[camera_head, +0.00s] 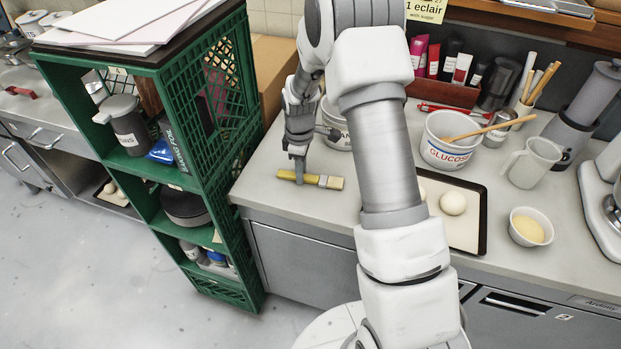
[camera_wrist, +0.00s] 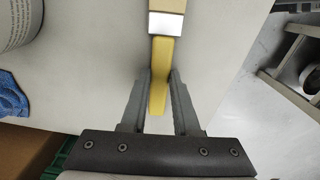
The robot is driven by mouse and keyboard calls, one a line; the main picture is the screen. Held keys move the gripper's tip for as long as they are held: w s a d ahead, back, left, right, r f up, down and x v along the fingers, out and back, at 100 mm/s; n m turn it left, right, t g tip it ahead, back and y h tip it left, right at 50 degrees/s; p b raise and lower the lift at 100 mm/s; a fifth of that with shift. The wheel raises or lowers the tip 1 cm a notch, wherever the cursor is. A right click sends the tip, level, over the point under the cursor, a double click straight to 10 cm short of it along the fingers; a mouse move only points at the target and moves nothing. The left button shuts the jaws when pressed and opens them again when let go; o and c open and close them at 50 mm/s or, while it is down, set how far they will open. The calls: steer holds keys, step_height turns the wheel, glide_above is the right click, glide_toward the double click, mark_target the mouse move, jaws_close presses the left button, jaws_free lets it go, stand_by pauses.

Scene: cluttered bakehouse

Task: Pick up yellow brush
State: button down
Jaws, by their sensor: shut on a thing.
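The yellow brush (camera_head: 313,179) lies on the left part of the grey worktop in the head view, its pale bristle end pointing right. In the wrist view the brush (camera_wrist: 160,78) runs up from between the fingers, with a silvery band near the top. My gripper (camera_head: 299,178) points down at the left end of the handle in the head view. In the wrist view my gripper (camera_wrist: 160,95) has one finger on each side of the yellow handle, shut on it. Whether the brush is lifted off the worktop cannot be told.
A glucose tub (camera_head: 447,150), a dark-edged tray (camera_head: 483,220) with dough balls, a white mug (camera_head: 533,163) and a small bowl (camera_head: 531,227) stand right of my arm. A green crate shelf (camera_head: 203,150) rises close on the left. Worktop in front of the brush is clear.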

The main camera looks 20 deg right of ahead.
steer(key=shift+r, duration=0.1)
steer(key=shift+r, duration=0.5)
step_height(320, 180, up, 3)
steer(key=shift+f, duration=0.2)
steer(key=s+d+r, duration=0.4)
steer(key=d+r, duration=0.3)
steer(key=d, duration=0.4)
steer(key=shift+b, duration=0.45)
steer(key=shift+s+a, duration=0.1)
